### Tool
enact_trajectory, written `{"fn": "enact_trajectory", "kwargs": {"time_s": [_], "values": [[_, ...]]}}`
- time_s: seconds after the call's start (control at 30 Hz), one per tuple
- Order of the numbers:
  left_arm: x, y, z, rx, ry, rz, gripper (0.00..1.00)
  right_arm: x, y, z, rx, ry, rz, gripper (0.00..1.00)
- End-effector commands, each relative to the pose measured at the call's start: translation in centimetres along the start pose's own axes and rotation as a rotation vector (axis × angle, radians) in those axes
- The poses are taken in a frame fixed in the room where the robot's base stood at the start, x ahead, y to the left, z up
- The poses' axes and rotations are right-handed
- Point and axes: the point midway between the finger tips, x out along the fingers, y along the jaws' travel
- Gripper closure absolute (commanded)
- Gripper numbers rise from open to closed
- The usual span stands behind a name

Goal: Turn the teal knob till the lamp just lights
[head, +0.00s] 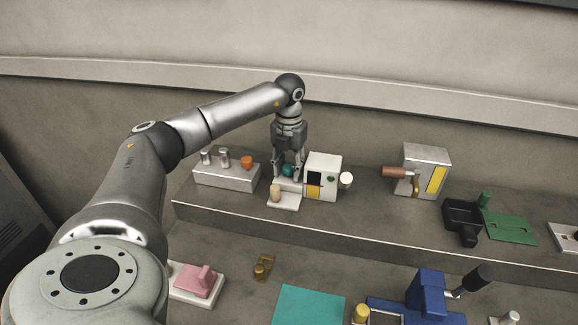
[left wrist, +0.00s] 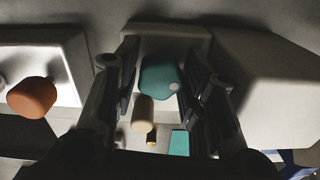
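The teal knob (head: 288,170) is at the back of the shelf, beside a white box (head: 333,165), partly hidden by my fingers in the head view. In the left wrist view the teal knob (left wrist: 158,76) has a pale spot on its face. My left gripper (head: 286,178) points down with one finger on each side of the knob; it looks open, with small gaps in the head view. A tan rounded post (head: 275,192) stands in front on a pale base (head: 285,203). I cannot tell which part is the lamp or whether it is lit. My right gripper is not in view.
A pale block with an orange knob (head: 247,162) stands close on the left. The white box carries a white round knob (head: 346,180) on its right side. Further right is a grey box with a brown handle (head: 395,172). The wall is behind.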

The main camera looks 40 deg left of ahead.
Motion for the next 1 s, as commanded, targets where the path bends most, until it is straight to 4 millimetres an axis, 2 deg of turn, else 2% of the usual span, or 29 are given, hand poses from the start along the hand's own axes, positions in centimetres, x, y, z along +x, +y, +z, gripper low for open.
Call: {"fn": "enact_trajectory", "kwargs": {"time_s": [0.03,0.2,0.37,0.67,1.0], "values": [[0.0,0.0,0.0,0.0,0.0,0.0,0.72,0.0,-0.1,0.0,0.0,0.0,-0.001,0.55],[0.0,0.0,0.0,0.0,0.0,0.0,0.92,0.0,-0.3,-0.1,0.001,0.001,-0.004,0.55],[-0.1,0.0,0.0,-0.042,0.0,0.0,0.92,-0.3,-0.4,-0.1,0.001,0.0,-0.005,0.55],[-0.2,0.0,0.1,-0.245,-0.001,0.0,0.92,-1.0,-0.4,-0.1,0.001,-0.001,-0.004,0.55],[-0.1,0.0,0.1,-0.268,-0.002,-0.001,0.92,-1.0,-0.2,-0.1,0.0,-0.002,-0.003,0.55]]}}
